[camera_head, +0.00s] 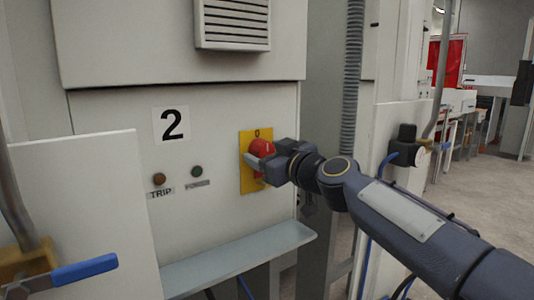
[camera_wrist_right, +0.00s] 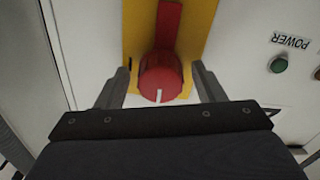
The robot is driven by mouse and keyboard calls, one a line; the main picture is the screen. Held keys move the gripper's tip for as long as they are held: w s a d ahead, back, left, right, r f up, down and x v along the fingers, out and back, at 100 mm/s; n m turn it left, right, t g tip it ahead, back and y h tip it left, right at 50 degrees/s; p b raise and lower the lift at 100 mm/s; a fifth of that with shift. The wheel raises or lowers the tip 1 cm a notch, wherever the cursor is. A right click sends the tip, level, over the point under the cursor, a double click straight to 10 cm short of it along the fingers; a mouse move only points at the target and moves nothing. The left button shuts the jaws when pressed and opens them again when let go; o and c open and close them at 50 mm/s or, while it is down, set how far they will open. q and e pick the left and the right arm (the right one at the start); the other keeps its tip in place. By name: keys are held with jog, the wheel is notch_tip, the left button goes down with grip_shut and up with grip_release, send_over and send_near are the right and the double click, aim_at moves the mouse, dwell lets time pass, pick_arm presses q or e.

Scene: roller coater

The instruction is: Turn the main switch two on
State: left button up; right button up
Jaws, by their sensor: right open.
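The main switch is a red rotary knob (camera_head: 261,148) on a yellow plate (camera_head: 247,184), on the grey cabinet front to the right of the "2" label (camera_head: 171,125). A "0" shows at the top of the plate. My right gripper (camera_head: 257,165) is at the knob and hides part of it. In the right wrist view the red knob (camera_wrist_right: 160,78) with a white mark lies between the two open fingers of my right gripper (camera_wrist_right: 162,80). I cannot tell whether the fingers touch it. My left gripper is not in view.
A TRIP lamp (camera_head: 158,179) and a green POWER lamp (camera_head: 197,171) sit left of the switch. A light ledge (camera_head: 240,252) juts out below. A blue-handled valve (camera_head: 85,270) is at lower left. Open floor lies at right.

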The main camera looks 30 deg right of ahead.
jog(key=shift+c, duration=0.4)
jog(key=c, duration=0.9)
jog(key=shift+m, duration=0.3)
jog(key=m, duration=0.3)
jog(key=shift+m, duration=0.3)
jog(key=m, duration=0.4)
jog(key=shift+m, duration=0.3)
jog(key=m, duration=0.4)
jog(key=shift+a+m, duration=0.1)
jog(key=shift+m, duration=0.2)
jog(key=shift+m+p, duration=0.5)
jog(key=shift+m, duration=1.7)
